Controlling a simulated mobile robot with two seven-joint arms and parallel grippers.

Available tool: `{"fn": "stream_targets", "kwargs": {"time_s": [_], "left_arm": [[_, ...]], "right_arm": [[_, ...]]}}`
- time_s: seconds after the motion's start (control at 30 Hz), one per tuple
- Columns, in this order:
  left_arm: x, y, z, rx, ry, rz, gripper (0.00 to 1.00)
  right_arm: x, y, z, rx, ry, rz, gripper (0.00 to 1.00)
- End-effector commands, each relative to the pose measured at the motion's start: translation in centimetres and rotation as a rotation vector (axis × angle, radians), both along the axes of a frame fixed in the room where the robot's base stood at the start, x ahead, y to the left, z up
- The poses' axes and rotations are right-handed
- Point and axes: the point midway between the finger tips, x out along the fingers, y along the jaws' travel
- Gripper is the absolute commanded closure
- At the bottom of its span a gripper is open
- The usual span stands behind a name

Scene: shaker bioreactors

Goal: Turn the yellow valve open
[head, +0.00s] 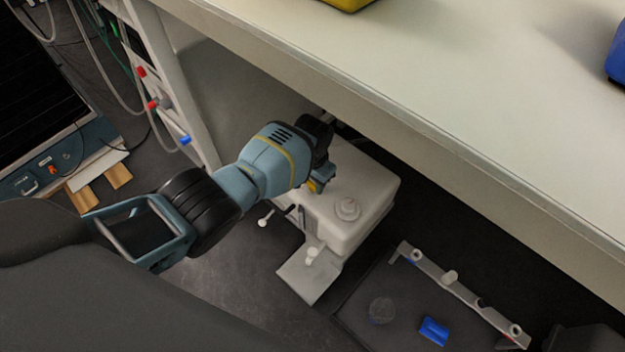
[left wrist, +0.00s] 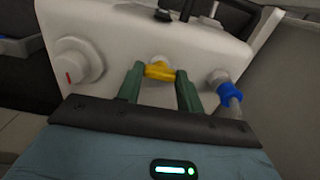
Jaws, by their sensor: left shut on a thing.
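The yellow valve (left wrist: 160,71) sits on the face of a white tank (left wrist: 120,35) in the left wrist view. My left gripper (left wrist: 160,80) has its two green fingers on either side of the valve and is shut on it. The valve handle lies roughly crosswise between the fingers. My own arm hides much of the valve there. My right gripper is not in view.
The white bench top (head: 450,90) overhangs the tank. A white knob (left wrist: 78,62) and a blue-collared fitting (left wrist: 229,90) flank the valve. A dark tray (head: 400,300) with a blue piece (head: 433,331) stands at lower right. Hoses and a frame are at upper left.

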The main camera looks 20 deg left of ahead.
Motion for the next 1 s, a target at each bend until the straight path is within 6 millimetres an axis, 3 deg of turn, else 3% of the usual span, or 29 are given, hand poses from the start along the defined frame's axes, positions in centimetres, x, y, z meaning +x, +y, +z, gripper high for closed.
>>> {"fn": "stream_targets", "kwargs": {"time_s": [0.07,0.1,0.27,0.67,1.0], "left_arm": [[0.0,-0.1,0.0,-0.002,0.001,0.002,0.86],[0.0,-0.1,0.0,-0.002,0.001,0.002,0.61],[0.0,0.0,0.0,-0.001,-0.001,0.001,0.42],[0.0,0.0,0.7,-0.001,-0.002,0.0,0.42],[0.1,0.0,5.6,-0.001,-0.006,0.001,0.42]], "right_arm": [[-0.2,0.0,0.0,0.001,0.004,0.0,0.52],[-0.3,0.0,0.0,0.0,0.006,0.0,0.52],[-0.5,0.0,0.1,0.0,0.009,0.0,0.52],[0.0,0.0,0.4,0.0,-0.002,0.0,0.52],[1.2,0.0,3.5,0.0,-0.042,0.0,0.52]]}}
